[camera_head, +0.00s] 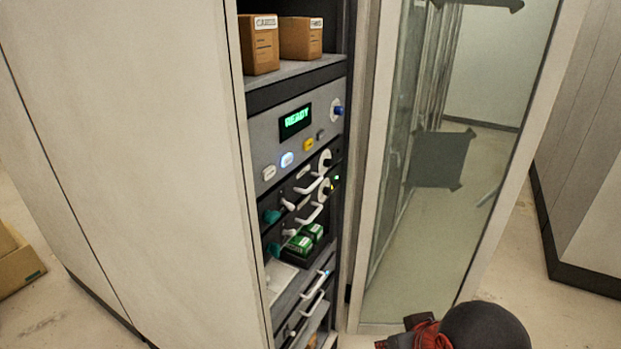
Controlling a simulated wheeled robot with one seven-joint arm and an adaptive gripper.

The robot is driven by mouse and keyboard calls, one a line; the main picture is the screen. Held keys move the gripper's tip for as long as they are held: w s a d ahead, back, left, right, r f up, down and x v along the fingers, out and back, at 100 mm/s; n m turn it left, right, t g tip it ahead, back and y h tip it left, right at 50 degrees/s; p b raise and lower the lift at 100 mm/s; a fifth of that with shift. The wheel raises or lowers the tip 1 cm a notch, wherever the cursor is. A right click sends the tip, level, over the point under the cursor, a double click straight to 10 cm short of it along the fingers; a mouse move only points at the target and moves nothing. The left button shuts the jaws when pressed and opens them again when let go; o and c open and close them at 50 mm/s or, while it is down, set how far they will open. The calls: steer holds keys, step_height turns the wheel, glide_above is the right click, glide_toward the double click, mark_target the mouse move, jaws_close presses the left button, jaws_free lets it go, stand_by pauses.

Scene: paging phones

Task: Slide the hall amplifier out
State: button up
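A tall equipment rack stands open in the middle of the camera view. Two black units, an upper one (302,181) and a lower one (302,207), sit below the READY panel. Each has a white handle, a round knob and a teal part at its left. Two more white-handled units, one above (313,286) the other, sit near the rack's bottom. Their labels are too small to read, so I cannot tell which is the hall amplifier. No unit clearly stands out from the rack. My gripper's fingers are not visible; a dark rounded part, apparently of my arm, shows at bottom right.
A grey panel (268,130) with a lit READY display is above the units. Two cardboard boxes (260,50) (301,40) stand on the top shelf. Green boxes (305,240) sit in a bay. A glass door (440,240) stands open at right, bounding the space before the rack.

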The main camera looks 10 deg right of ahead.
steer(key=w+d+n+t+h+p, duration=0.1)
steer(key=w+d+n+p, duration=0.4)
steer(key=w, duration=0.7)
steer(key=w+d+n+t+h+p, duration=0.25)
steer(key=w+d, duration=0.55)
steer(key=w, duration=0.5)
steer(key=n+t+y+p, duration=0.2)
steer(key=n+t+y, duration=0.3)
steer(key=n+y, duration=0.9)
glide_toward(315, 183)
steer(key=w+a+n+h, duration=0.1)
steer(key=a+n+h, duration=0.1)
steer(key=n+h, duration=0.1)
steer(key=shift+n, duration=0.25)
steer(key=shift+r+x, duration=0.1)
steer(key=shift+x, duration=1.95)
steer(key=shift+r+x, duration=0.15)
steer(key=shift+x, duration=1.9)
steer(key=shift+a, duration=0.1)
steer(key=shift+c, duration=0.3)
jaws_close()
